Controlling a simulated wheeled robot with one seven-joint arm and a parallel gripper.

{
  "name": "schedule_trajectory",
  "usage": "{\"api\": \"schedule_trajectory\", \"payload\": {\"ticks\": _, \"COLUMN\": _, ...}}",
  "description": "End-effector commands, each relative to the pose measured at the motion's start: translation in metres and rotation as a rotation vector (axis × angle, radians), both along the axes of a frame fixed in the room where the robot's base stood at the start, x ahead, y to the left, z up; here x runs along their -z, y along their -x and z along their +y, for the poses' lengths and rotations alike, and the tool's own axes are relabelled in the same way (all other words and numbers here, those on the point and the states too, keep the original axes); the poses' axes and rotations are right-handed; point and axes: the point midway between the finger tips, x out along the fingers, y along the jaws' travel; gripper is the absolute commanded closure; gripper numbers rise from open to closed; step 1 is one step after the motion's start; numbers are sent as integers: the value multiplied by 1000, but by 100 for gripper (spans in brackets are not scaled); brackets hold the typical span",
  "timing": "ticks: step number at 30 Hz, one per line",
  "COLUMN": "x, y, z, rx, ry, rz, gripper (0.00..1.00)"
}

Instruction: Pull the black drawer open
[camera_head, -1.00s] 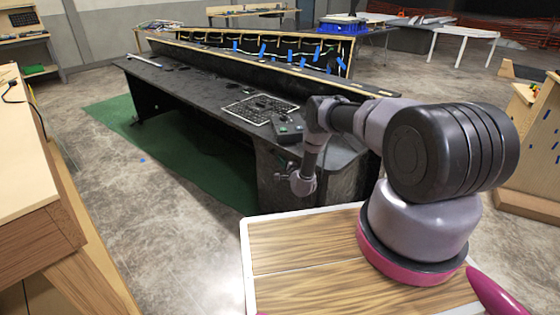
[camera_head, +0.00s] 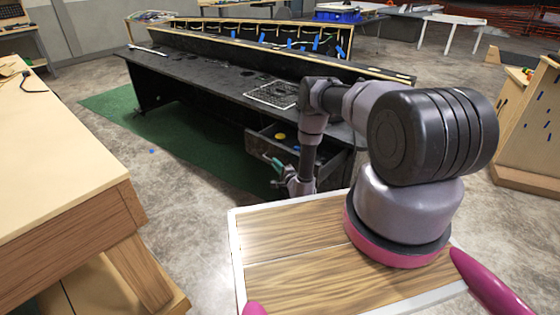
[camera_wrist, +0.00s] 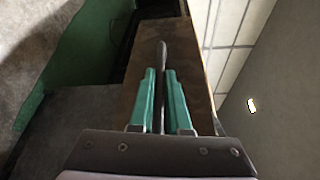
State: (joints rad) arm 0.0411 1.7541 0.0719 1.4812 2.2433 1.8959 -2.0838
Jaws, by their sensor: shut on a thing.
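The black drawer (camera_head: 262,148) stands partly out of the near end of the long black console (camera_head: 190,72). Its open top shows a yellow item (camera_head: 280,136) and a small blue item inside. My gripper (camera_head: 272,162) is at the drawer's front, with its teal fingers pointing toward it. In the wrist view, the two teal fingers (camera_wrist: 161,78) are closed on either side of the thin dark drawer handle (camera_wrist: 162,52). The drawer front (camera_wrist: 190,92) lies just behind the handle. My arm hides part of the drawer's right side in the head view.
A wooden table (camera_head: 60,175) stands at the left. A green mat (camera_head: 185,145) lies under and before the console. Bare floor (camera_head: 185,215) lies between the table and the drawer. A wooden stand (camera_head: 525,130) is at the right.

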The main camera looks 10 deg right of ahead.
Motion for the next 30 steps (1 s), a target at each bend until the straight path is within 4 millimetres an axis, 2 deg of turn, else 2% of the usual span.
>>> {"api": "schedule_trajectory", "payload": {"ticks": 6, "x": 2, "y": 28, "z": 37, "rx": -2, "ry": 0, "rz": 5, "gripper": 100}}
{"api": "schedule_trajectory", "payload": {"ticks": 13, "x": 1, "y": 49, "z": 67, "rx": -2, "ry": 2, "rz": 2, "gripper": 100}}
{"api": "schedule_trajectory", "payload": {"ticks": 20, "x": 1, "y": 59, "z": 80, "rx": 0, "ry": 1, "rz": 2, "gripper": 100}}
{"api": "schedule_trajectory", "payload": {"ticks": 30, "x": 1, "y": 60, "z": 82, "rx": 1, "ry": 1, "rz": 1, "gripper": 100}}
